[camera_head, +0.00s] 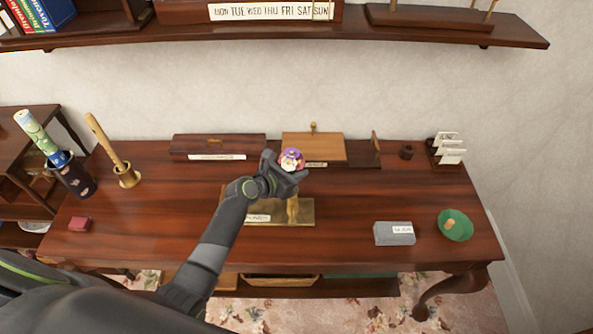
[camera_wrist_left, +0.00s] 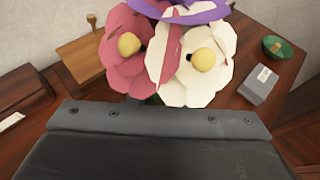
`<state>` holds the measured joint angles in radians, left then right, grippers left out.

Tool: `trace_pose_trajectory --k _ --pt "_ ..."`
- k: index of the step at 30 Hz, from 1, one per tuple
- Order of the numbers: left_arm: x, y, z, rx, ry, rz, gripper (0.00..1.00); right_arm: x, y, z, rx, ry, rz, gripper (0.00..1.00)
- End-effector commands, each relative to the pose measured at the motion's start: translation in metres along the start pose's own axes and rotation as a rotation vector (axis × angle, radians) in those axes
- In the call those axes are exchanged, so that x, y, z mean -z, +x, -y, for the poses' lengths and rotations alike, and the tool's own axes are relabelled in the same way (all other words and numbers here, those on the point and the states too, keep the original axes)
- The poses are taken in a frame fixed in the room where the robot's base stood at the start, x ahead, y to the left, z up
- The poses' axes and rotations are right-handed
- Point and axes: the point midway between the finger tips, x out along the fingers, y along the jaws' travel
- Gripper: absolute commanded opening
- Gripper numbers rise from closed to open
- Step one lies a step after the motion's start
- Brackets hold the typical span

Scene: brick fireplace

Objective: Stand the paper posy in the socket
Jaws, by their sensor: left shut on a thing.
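The paper posy (camera_head: 292,158) has white, pink and purple flowers. My left gripper (camera_head: 285,172) is shut on it and holds it over the middle of the desk. In the left wrist view the flowers of the posy (camera_wrist_left: 195,62) fill the upper middle, and its stem is hidden behind the gripper. A small dark round wooden piece (camera_head: 406,151), which looks like the socket, stands at the back right of the desk, apart from the posy and to its right. Whether its hole is empty is too small to tell. My right gripper is not in view.
A wooden box (camera_head: 314,148) and a card rack (camera_head: 447,149) stand at the back. A grey box (camera_head: 394,233) and a green dish (camera_head: 455,225) are at right. The desk (camera_head: 350,205) is clear right of centre.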

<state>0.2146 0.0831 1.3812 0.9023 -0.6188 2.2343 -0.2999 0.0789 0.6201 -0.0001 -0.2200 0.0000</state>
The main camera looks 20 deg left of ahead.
Motion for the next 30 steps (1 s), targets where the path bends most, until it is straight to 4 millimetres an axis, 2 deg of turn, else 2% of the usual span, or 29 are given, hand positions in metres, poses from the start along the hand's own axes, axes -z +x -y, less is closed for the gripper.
trace_pose_trajectory --k 30 --pt "0.024 0.01 0.0 0.001 0.0 0.0 0.0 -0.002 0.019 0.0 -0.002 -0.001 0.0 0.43"
